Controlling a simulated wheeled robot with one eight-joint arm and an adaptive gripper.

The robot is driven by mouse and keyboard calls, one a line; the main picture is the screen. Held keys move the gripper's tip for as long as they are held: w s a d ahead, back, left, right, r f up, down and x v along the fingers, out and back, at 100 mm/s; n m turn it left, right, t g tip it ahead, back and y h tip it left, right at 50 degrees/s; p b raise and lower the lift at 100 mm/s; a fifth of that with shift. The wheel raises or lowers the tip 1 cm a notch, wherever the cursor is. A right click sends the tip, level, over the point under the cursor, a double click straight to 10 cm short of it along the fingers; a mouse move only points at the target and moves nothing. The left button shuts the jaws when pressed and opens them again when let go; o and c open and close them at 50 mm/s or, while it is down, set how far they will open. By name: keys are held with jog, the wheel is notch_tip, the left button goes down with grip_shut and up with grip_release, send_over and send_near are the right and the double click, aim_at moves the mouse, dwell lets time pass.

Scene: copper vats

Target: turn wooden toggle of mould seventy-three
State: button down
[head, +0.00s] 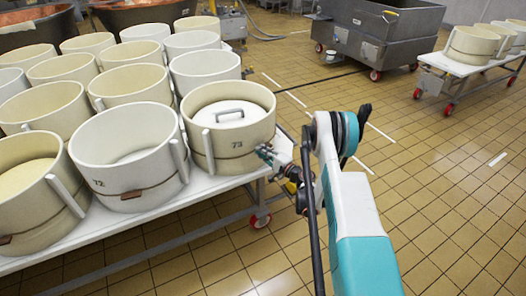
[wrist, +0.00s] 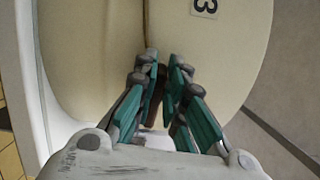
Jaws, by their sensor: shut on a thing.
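Mould seventy-three (head: 258,128) is a cream round tub, numbered 73, at the front right corner of the white table. A cord runs around its wall, and a white disc with a handle (head: 229,111) lies inside. My gripper (head: 268,154) is at its right side, against the wall at cord height. In the wrist view the two teal fingers (wrist: 164,68) are closed together in front of the mould wall (wrist: 222,62). A brown piece, the wooden toggle (wrist: 167,110), shows between them, mostly hidden by the fingers. The head view hides the toggle behind my gripper.
Mould seventy-two (head: 105,150) stands just left, with its own brown toggle (head: 130,195). Several more tubs crowd the white table (head: 225,183). A grey wheeled vat (head: 360,45) and another trolley (head: 455,67) stand farther back. The tiled floor to the right is clear.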

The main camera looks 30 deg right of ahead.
jog(key=shift+f+n, duration=0.2)
jog(key=shift+n, duration=0.4)
jog(key=c, duration=1.7)
grip_release()
jog(key=shift+o, duration=0.2)
jog(key=shift+r, duration=0.1)
notch_tip(320, 180, up, 10)
jog(key=shift+f, duration=0.1)
